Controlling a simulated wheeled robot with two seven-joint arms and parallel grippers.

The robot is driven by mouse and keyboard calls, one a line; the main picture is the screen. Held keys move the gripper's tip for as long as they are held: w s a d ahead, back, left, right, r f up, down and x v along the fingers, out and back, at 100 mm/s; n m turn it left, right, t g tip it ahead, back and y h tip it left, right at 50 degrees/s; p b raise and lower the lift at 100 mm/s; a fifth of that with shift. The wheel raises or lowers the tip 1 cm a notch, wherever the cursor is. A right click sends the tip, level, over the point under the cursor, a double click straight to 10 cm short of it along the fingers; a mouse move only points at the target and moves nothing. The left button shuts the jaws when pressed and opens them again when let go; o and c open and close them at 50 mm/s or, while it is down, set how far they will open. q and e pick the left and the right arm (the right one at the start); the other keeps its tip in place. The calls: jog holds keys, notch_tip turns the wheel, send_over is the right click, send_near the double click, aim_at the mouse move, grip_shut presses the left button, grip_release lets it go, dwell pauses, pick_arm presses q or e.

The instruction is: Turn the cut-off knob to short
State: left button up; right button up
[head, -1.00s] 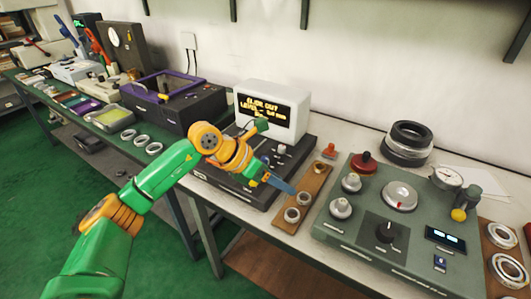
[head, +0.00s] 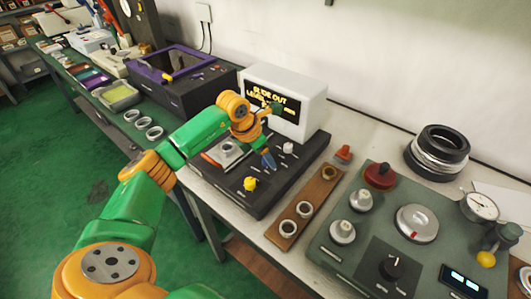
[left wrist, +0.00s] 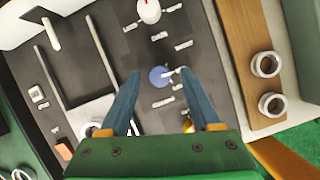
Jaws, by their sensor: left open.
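The black instrument (head: 262,198) has a white display box (head: 312,92) at its back. My left gripper (head: 268,160) hangs over its top among the knobs. In the left wrist view my left gripper (left wrist: 155,80) has its two blue fingers apart, with a blue knob (left wrist: 160,76) between and beyond them. That knob has a white pointer toward the right. A white knob with a red mark (left wrist: 148,10) also shows in the head view (head: 288,147). A yellow knob (head: 250,184) is near the front edge, mostly hidden in the wrist view. The labels are too small to read, so I cannot tell which knob is cut-off.
A wooden board (head: 316,200) with rings lies right of the instrument. A grey-green panel (head: 340,262) with a black knob (head: 391,266) stands farther right. A purple-framed box (head: 190,90) stands on the left. Stacked rings (head: 437,152) are at the back right.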

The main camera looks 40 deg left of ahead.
pick_arm(q)
jog(key=shift+w+f, duration=0.15)
jog(key=c, duration=0.5)
grip_shut()
jog(key=shift+n, duration=0.3)
jog(key=shift+d+n+y, duration=0.1)
jog(key=shift+n+y, duration=0.2)
jog(key=shift+n, duration=0.2)
jog(key=n+y, duration=0.1)
jog(key=n, duration=0.1)
jog(key=shift+d+n, duration=0.1)
jog(key=shift+n, duration=0.2)
jog(key=shift+d+n+y, duration=0.1)
jog(key=shift+n+y, duration=0.8)
jog(key=shift+n, duration=1.4)
jog(key=shift+r, duration=0.2)
